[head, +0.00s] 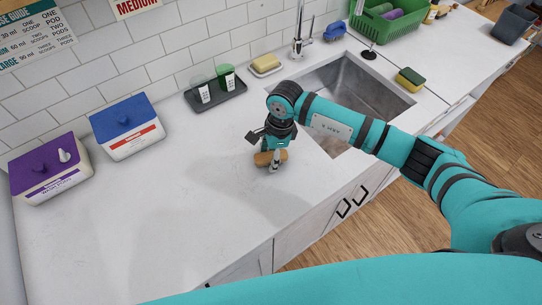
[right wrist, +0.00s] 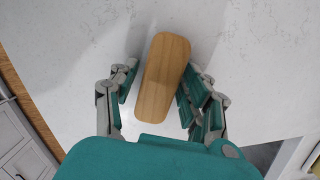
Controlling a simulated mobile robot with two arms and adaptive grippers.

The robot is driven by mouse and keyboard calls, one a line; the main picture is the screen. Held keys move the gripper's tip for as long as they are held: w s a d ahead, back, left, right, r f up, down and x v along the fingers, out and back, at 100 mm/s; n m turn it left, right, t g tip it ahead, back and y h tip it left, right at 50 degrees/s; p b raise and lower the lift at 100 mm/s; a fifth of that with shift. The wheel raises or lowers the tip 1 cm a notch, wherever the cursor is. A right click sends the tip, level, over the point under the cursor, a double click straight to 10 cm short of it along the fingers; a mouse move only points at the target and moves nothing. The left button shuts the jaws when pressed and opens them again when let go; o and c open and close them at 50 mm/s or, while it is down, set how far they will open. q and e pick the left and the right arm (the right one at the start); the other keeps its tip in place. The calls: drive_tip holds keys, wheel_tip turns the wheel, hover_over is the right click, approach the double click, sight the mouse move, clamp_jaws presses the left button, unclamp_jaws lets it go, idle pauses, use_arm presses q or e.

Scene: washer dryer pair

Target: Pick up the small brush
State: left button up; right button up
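The small brush shows as a rounded light-wood block (right wrist: 162,75) lying on the white counter. It lies lengthwise between the two fingers of my right gripper (right wrist: 161,84) in the right wrist view, with one finger on each long side. The fingers are spread, and a gap shows on the left side; the right finger is very close to the wood, and I cannot tell if it touches. In the head view the brush (head: 264,159) is partly hidden under my right gripper (head: 273,157), which points down at it. Bristles are not visible. My left gripper is out of view.
A steel sink (head: 365,90) lies right of the brush. A dark tray (head: 222,100) with two cups, a yellow soap on a dish (head: 265,64), a blue-lidded box (head: 127,127) and a purple-lidded box (head: 50,170) stand along the wall.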

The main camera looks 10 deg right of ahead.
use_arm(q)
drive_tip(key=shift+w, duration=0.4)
use_arm(e)
clamp_jaws()
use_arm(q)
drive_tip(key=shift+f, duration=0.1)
use_arm(e)
drive_tip(key=shift+r, duration=0.15)
drive_tip(key=shift+r+b, duration=0.65)
drive_tip(key=shift+s+r+b, duration=0.6)
drive_tip(key=shift+r+b, duration=0.15)
drive_tip(key=shift+r, duration=0.1)
drive_tip(key=s+b, duration=0.1)
drive_tip(key=s, duration=0.3)
drive_tip(key=s+r+b, duration=0.1)
drive_tip(key=s+b, duration=0.1)
drive_tip(key=s, duration=0.3)
drive_tip(key=s+b, duration=0.1)
drive_tip(key=s, duration=0.3)
drive_tip(key=shift+s+d+r+b, duration=0.1)
drive_tip(key=shift+s+r+b, duration=0.15)
drive_tip(key=shift+s+b, duration=0.15)
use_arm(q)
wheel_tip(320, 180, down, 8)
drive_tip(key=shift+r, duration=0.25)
use_arm(e)
drive_tip(key=shift+s+r, duration=0.15)
drive_tip(key=shift+s, duration=0.4)
